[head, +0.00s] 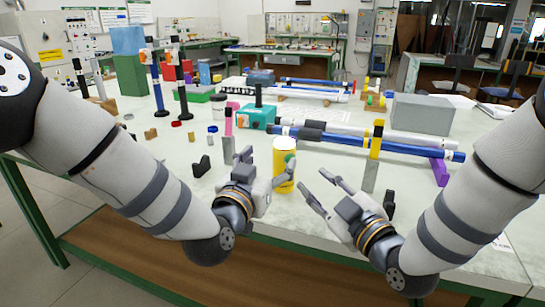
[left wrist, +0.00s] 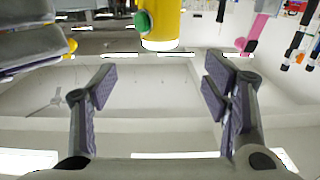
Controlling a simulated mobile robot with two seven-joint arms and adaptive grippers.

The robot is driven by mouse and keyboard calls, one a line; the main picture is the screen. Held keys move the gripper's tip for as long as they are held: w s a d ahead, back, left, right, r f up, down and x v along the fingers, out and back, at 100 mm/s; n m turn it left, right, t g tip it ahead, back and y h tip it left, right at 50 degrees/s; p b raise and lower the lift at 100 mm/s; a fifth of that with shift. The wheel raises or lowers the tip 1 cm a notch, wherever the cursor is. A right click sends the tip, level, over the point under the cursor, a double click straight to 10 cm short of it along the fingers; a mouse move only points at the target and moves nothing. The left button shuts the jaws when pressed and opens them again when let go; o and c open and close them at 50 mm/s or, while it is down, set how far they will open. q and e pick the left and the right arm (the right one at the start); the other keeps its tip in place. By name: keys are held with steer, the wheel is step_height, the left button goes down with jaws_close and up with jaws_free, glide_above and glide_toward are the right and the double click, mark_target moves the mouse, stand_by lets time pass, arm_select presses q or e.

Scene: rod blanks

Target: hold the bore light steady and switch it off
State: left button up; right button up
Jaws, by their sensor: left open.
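The bore light appears to be the upright yellow cylinder (head: 283,155) with a green button (head: 290,158) on its side, near the table's front edge. In the left wrist view the yellow cylinder (left wrist: 165,25) and its green button (left wrist: 142,22) show at the top, beyond the fingers. My left gripper (head: 265,172) is open and empty, just left of the cylinder; its fingertips (left wrist: 157,82) are spread apart in the wrist view. Whether a finger touches the cylinder cannot be told. My right gripper (head: 318,184) is open and empty, to the right of the cylinder.
A long blue rod (head: 400,149) lies on supports behind the right gripper. A teal box (head: 256,117) stands behind the cylinder, and a grey box (head: 421,113) stands at the right. Small black stands (head: 201,166) and a pink-topped post (head: 228,135) are at left.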

mark_target(281, 146)
arm_select(q)
steer(key=x, duration=1)
steer(key=shift+w+d+f, duration=0.1)
steer(key=shift+w+d, duration=0.05)
steer(key=shift+w, duration=0.2)
steer(key=c, duration=1.3)
steer(key=shift+c, duration=0.4)
arm_select(e)
jaws_close()
